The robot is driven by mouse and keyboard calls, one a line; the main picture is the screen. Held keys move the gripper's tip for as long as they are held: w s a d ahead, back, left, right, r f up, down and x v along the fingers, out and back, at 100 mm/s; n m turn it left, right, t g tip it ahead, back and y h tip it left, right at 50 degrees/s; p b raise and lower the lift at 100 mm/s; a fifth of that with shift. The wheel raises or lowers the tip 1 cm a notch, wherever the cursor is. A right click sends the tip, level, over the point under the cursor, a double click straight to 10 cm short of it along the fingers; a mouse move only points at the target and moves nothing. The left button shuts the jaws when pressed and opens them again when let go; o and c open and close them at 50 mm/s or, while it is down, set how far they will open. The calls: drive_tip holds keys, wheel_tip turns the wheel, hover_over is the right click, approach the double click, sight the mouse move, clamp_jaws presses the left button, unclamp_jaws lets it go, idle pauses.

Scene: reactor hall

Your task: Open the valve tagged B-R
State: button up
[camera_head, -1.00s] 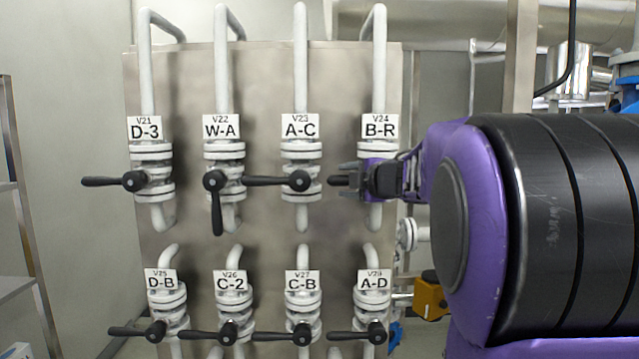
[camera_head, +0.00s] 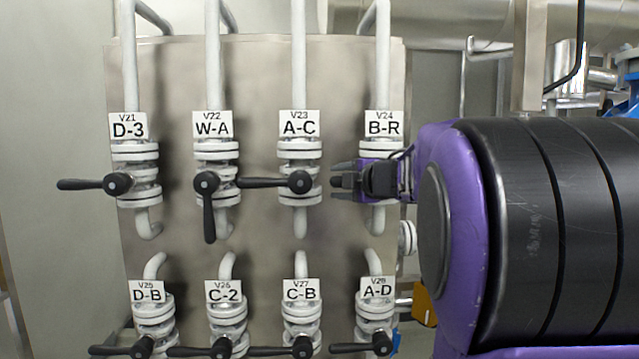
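The valve tagged B-R (camera_head: 381,147) is at the right end of the upper row, a white flanged body on a vertical white pipe under its tag (camera_head: 384,123). The tip of its black lever (camera_head: 338,182) shows, pointing left and roughly level; its hub is hidden behind my gripper. My gripper (camera_head: 344,181) comes in from the right in front of this valve. Its fingers appear spread above and below the lever, with the lever between them. I cannot see whether either finger touches it.
Upper-row neighbours are D-3 (camera_head: 137,152), W-A (camera_head: 217,152) and A-C (camera_head: 299,150). W-A's lever (camera_head: 209,215) points down; A-C's lever (camera_head: 262,182) points left, ending near W-A. A lower row includes A-D (camera_head: 376,309) below B-R. The steel panel (camera_head: 260,90) stands behind.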

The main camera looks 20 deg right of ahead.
clamp_jaws()
idle(1.3)
